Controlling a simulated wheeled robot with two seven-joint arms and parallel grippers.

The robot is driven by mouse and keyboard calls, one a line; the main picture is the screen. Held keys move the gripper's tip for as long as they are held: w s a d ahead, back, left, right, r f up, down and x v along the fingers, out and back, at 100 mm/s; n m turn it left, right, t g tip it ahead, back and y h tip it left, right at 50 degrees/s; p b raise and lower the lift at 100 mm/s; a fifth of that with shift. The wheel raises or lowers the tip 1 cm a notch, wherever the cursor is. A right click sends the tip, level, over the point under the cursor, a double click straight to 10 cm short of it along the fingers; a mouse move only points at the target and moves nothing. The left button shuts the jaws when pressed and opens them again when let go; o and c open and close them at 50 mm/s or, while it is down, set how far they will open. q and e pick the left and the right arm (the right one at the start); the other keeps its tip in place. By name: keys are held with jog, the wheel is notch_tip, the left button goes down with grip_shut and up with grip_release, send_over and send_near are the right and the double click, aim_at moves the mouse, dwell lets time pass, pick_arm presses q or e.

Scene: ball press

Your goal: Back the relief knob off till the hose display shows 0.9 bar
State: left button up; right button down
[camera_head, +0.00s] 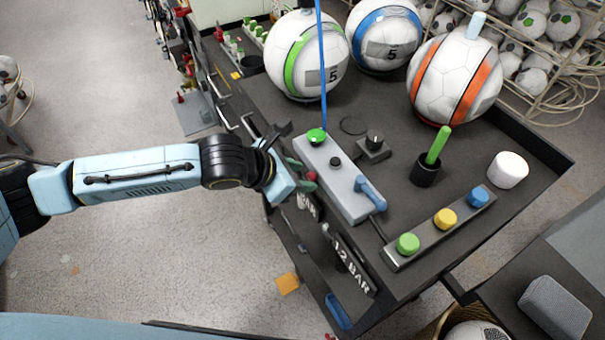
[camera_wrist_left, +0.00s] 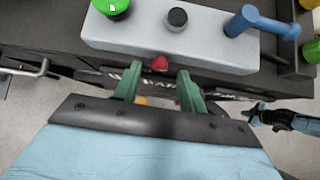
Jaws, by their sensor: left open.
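A small red knob (camera_head: 311,176) sits on the near side of a pale grey box, which I take to be the relief knob. My left gripper (camera_head: 302,175) is open, its green fingers pointing at the knob. In the left wrist view the red knob (camera_wrist_left: 160,63) shows between and just beyond the fingertips (camera_wrist_left: 158,80); I cannot tell whether they touch it. A display (camera_head: 352,268) on the table's front reads 1.2 BAR. Another label (camera_head: 310,206) ending in R is partly hidden. I cannot tell which belongs to the hose.
The grey box (camera_head: 338,178) carries a green button (camera_head: 317,136), a black knob (camera_head: 335,162) and a blue lever (camera_head: 370,193). A strip with green, yellow and blue buttons (camera_head: 440,228), a black cup (camera_head: 425,174) and several large balls stand on the dark table.

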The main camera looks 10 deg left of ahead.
pick_arm(q)
jog(key=shift+w+d+f, duration=0.25)
jog(key=shift+d+f, duration=0.1)
jog(key=shift+f, duration=0.1)
grip_shut()
jog(key=shift+a, duration=0.1)
